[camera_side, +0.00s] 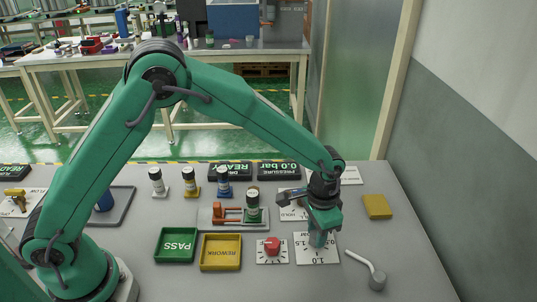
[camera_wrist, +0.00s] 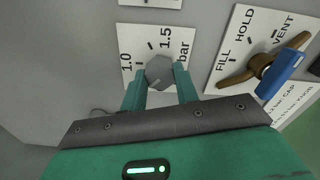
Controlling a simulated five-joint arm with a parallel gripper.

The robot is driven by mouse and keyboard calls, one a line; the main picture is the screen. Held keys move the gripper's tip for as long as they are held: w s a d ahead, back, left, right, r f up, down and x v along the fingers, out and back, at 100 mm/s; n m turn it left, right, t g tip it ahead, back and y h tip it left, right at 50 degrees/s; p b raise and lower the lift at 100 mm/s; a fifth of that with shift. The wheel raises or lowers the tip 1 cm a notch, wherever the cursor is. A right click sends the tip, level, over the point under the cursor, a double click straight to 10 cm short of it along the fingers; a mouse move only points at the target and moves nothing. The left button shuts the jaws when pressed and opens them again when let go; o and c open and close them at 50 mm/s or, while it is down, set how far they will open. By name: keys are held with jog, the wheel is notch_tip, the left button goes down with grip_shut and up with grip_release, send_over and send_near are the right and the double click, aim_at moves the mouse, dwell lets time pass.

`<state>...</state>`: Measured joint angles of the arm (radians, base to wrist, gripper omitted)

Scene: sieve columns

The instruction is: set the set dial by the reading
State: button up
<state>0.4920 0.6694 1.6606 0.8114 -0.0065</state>
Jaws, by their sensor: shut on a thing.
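The set dial is a white plate (camera_side: 330,249) at the front right of the table. It also shows in the wrist view (camera_wrist: 129,38), marked 1.0, 1.5 and bar, with a grey faceted knob (camera_wrist: 158,71). My gripper (camera_side: 318,236) points down over this plate. In the wrist view its green fingers (camera_wrist: 160,86) are shut on the knob, one on each side. I cannot tell which mark the knob points to. The pressure display (camera_side: 279,171) at the back reads 0.0 bar.
A FILL/HOLD/VENT valve with a blue-tipped brown handle (camera_wrist: 285,72) is beside the dial. A red knob (camera_side: 271,246) stands left of it, with the green PASS tray (camera_side: 176,245) and yellow REWORK tray (camera_side: 221,252) beyond. A grey bent-handled thing (camera_side: 376,279) lies at right.

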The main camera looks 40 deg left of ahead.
jog(key=m, duration=0.9)
dwell(0.4)
jog(key=o, duration=1)
jog(key=shift+r, duration=3.95)
